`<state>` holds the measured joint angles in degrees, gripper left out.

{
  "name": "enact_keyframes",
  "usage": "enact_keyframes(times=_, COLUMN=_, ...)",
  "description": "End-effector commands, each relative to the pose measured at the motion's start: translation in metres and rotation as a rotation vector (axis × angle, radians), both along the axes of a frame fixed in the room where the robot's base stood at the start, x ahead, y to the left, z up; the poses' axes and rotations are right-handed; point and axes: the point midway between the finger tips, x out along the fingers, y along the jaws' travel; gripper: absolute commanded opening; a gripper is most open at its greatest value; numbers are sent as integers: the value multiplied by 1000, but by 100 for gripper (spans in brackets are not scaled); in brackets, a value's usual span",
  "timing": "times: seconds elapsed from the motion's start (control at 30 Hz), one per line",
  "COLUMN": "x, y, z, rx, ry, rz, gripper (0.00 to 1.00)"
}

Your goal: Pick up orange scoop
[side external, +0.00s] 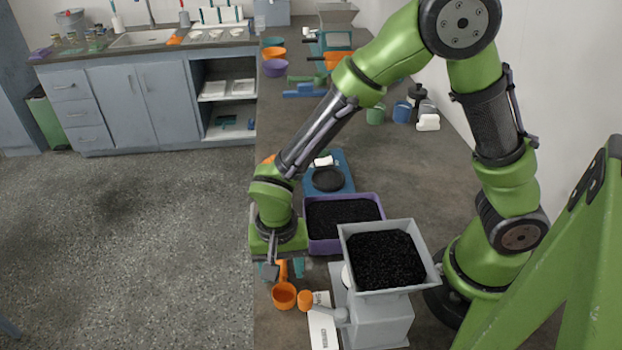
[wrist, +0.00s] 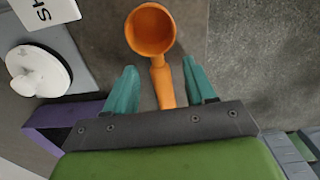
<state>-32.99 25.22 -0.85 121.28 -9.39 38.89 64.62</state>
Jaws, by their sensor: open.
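The orange scoop (side external: 284,296) lies on the grey counter near its front edge, left of the grey machine. In the wrist view the scoop's round cup (wrist: 150,31) lies beyond the fingertips, and its handle (wrist: 162,88) runs back between the two teal fingers. My gripper (wrist: 160,80) is open, with one finger on each side of the handle and a visible gap to it on both sides. In the side view my gripper (side external: 283,270) points down over the handle and partly hides it.
A grey machine (side external: 390,319) with a hopper of black grains (side external: 385,258) stands right of the scoop. A purple tray (side external: 324,247) of black grains sits behind. The counter's left edge is near.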

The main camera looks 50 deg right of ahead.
Motion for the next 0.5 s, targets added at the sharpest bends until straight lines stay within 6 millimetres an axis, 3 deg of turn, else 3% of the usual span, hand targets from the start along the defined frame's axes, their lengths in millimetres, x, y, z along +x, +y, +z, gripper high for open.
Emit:
enact_keyframes(times=0.3, x=0, y=0, z=-7, rx=1, ry=-1, rz=-1, gripper=55)
enact_keyframes(times=0.5, x=0, y=0, z=-7, rx=1, ry=-1, rz=-1, gripper=24)
